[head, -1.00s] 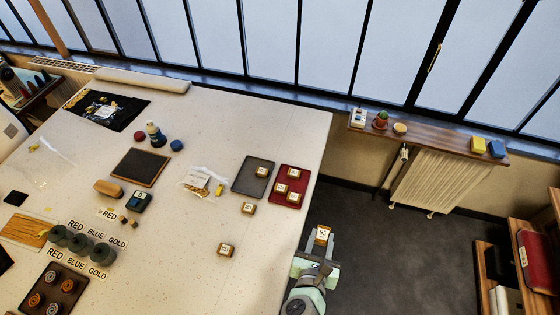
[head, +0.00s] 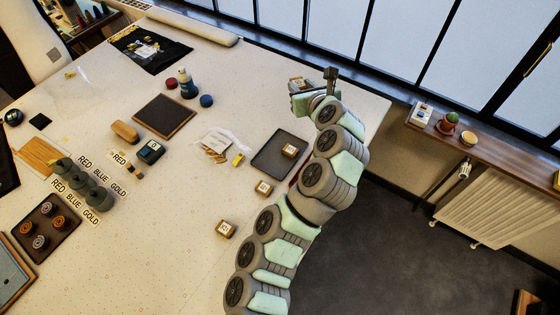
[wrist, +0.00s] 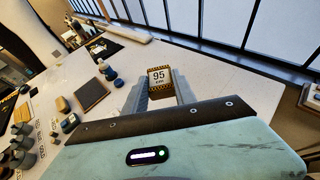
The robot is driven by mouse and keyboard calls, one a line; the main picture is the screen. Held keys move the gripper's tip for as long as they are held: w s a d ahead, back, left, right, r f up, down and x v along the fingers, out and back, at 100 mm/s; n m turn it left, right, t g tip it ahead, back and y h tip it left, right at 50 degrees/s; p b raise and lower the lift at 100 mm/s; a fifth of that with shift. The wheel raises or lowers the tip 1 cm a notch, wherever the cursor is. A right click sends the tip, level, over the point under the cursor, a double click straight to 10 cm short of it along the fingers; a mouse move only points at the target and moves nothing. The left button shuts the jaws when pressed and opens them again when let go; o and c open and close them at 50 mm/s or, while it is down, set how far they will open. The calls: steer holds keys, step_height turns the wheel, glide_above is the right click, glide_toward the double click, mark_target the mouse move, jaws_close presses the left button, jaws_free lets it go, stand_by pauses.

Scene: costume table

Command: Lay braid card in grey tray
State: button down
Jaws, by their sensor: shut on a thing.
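A card labelled 95 with a brown and yellow edge (wrist: 160,77) is between my gripper's fingers (wrist: 160,90) in the wrist view. In the head view, my gripper (head: 306,90) is shut on this card (head: 297,82), over the table's far right part, beyond the grey tray. The dark grey tray (head: 272,158) lies flat, with one small card (head: 290,151) in its right part. The tray is to the left of my arm. The small print on the held card is too small to read.
My arm hides most of the red tray. Two similar cards lie loose, one near the grey tray (head: 264,188) and another nearer (head: 226,229). A clear bag (head: 222,142) lies left of the tray. The tabletop behind the tray is clear.

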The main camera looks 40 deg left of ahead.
mark_target(261, 151)
steer(key=s+a+f+n+g+y+b, duration=0.2)
steer(key=a+f+n+g+b, duration=0.2)
steer(key=a+b, duration=0.15)
steer(key=s+f+n+g+b, duration=0.1)
steer(key=f+b, duration=0.2)
steer(key=f, duration=0.5)
steer(key=s+f+n+g+b, duration=0.1)
steer(key=f+g+b, duration=0.1)
steer(key=f, duration=0.7)
steer(key=s+f+n+g+b, duration=0.2)
steer(key=f+b, duration=0.2)
steer(key=f, duration=0.5)
steer(key=shift+f, duration=0.15)
steer(key=c, duration=1)
jaws_free()
